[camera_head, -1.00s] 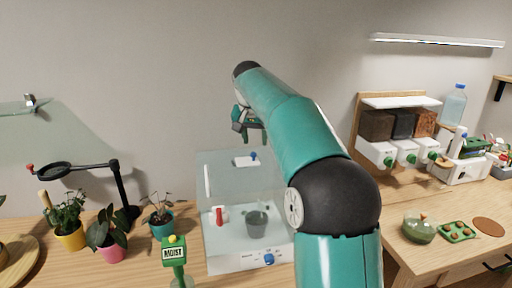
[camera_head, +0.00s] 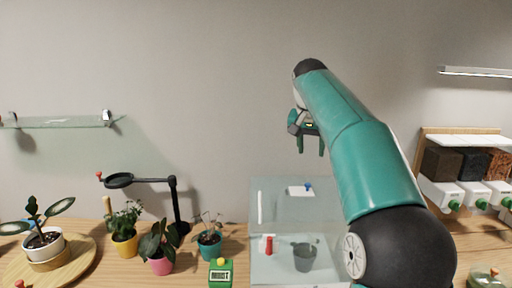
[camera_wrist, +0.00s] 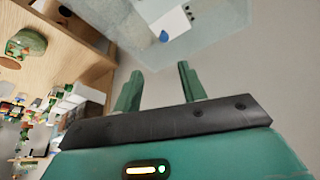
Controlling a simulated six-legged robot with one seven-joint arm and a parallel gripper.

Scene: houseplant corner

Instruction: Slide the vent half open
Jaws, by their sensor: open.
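The vent is a small white plate (camera_head: 298,191) with a blue knob (camera_head: 308,187) on the top of a clear box (camera_head: 262,215). In the wrist view the white plate (camera_wrist: 172,22) shows dark holes beside it, and the blue knob (camera_wrist: 164,37) is on its near edge. My gripper (camera_head: 311,152) is open and empty, fingers pointing down, above the vent and apart from it. In the wrist view the two green fingertips (camera_wrist: 160,70) are spread on either side of the knob's line. Whether the holes are partly covered is hard to tell.
Inside the box stand a grey pot (camera_head: 304,257) and a red-topped item (camera_head: 268,245). A green moisture meter (camera_head: 221,272), potted plants and a black magnifier arm (camera_head: 150,181) stand left. Soil dispensers (camera_head: 470,190) are at right.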

